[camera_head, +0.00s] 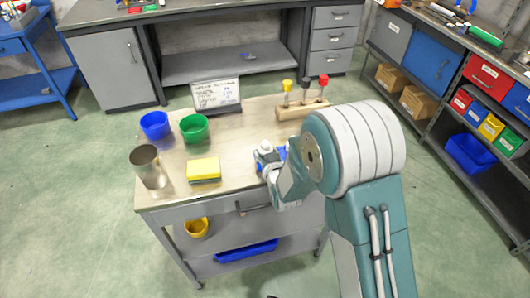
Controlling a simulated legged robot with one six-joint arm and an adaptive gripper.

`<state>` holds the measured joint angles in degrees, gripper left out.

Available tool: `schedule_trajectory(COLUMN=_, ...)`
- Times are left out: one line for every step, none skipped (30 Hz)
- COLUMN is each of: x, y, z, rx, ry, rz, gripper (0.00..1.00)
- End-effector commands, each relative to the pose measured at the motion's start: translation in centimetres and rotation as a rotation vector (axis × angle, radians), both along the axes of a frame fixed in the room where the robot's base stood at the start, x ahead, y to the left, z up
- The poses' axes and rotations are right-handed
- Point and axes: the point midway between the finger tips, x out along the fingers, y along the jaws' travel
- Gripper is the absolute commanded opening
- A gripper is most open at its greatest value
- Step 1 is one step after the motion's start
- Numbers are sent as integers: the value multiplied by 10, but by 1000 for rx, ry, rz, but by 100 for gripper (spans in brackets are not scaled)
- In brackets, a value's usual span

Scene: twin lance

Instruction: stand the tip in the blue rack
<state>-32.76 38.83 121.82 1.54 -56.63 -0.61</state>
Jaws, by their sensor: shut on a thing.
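My gripper (266,160) is over the right front part of the workbench, low near its top. My own arm and wrist cover much of it, and its fingertips are hard to make out. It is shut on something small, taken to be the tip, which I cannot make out. A blue thing, likely the blue rack (280,153), shows in part right beside and behind the gripper. My wrist hides most of it, so I cannot see its slots or whether the gripper touches it.
The workbench (228,152) also bears a blue cup (155,125), green cup (194,128), metal cup (149,167), yellow-and-dark sponge (203,170), written sign (216,94) and wooden stand (298,109) with three capped tubes. The middle of the top is clear.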

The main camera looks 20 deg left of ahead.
Motion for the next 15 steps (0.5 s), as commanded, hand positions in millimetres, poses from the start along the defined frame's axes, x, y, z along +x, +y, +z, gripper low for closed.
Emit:
schedule_trajectory(x=0, y=0, z=-1, rx=0, ry=-1, rz=-1, gripper=0)
schedule_trajectory(x=0, y=0, z=0, rx=0, ry=-1, rz=-1, gripper=0)
schedule_trajectory(x=0, y=0, z=0, rx=0, ry=-1, rz=-1, gripper=0)
schedule_trajectory(x=0, y=0, z=0, rx=0, ry=-1, rz=-1, gripper=0)
schedule_trajectory(x=0, y=1, z=0, rx=-1, ry=-1, rz=-1, gripper=0)
schedule_trajectory(x=0, y=1, z=-1, rx=-1, ry=-1, rz=-1, gripper=73)
schedule_trajectory(x=0, y=2, z=-1, rx=-1, ry=-1, rz=-1, gripper=86)
schedule_trajectory(x=0, y=2, z=-1, rx=-2, ry=-1, rz=0, gripper=94)
schedule_trajectory(x=0, y=2, z=-1, rx=-2, ry=0, rz=0, gripper=94)
schedule_trajectory(x=0, y=3, z=-1, rx=-2, ry=0, rz=0, gripper=94)
schedule_trajectory(x=0, y=3, z=-1, rx=-2, ry=0, rz=0, gripper=94)
schedule_trajectory(x=0, y=3, z=-1, rx=-2, ry=0, rz=0, gripper=94)
schedule_trajectory(x=0, y=3, z=-1, rx=-2, ry=0, rz=0, gripper=94)
schedule_trajectory(x=0, y=3, z=-1, rx=-2, ry=0, rz=0, gripper=94)
schedule_trajectory(x=0, y=2, z=-1, rx=-2, ry=0, rz=0, gripper=94)
